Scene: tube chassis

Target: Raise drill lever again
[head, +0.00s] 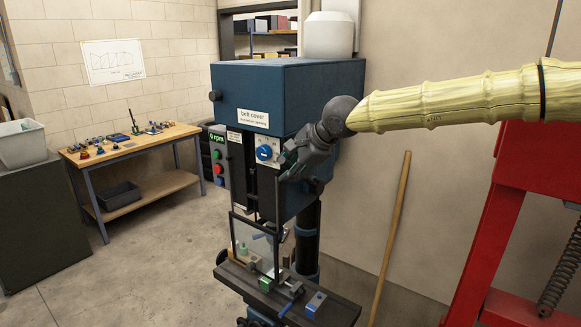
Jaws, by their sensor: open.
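The drill press (285,95) is a dark blue machine with a "belt cover" label, standing on a dark column. My gripper (287,165) is at the right front of its head, beside the blue dial (265,153). My gripper is open, its fingers pointing left and down. I cannot make out the drill lever clearly; my gripper and wrist cover much of that side of the head. Contact between my fingers and the machine cannot be told.
A clear guard (256,246) stands over the drill table (335,310), which carries a vise (285,290) and small blocks. A control box (218,160) reads 0 rpm. A red press frame (500,225) stands at right, a wooden pole (393,230) leans behind. Floor at left is clear.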

